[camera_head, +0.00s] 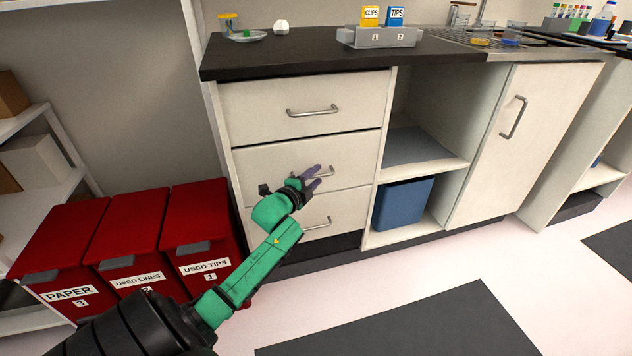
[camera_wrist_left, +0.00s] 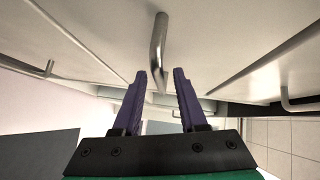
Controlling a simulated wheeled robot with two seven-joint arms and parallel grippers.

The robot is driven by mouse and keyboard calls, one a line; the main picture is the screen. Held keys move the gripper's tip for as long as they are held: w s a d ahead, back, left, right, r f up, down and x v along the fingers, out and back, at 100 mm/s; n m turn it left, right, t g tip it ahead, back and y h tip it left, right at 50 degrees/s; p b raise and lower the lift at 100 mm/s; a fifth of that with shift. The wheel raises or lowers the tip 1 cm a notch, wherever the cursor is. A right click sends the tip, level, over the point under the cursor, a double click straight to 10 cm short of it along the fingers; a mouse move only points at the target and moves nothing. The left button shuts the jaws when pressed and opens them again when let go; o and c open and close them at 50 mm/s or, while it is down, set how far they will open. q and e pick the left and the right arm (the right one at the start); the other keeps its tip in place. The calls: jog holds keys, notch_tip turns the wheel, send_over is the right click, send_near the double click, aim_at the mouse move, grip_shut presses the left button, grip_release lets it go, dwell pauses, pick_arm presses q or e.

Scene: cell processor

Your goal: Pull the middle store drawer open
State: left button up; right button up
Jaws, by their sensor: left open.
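The middle store drawer (camera_head: 262,166) is a cream front between two others, and it looks flush with the cabinet. Its metal bar handle (camera_head: 330,173) is partly hidden by my left gripper (camera_head: 316,176). In the left wrist view the handle (camera_wrist_left: 158,45) runs from the drawer front down toward the gap between the purple fingers of my left gripper (camera_wrist_left: 160,82). The fingers are apart, one on each side of the handle's near end. I cannot tell whether either finger touches it. My right gripper is not in view.
The top drawer handle (camera_head: 312,111) and bottom drawer handle (camera_head: 317,224) are close above and below. Red bins (camera_head: 200,222) stand left of the drawers. Open shelves with a blue bin (camera_head: 403,204) are to the right. The floor in front has a dark mat (camera_head: 400,325).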

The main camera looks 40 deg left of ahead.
pick_arm(q)
jog(key=shift+w, duration=0.25)
grip_shut()
dwell(1.3)
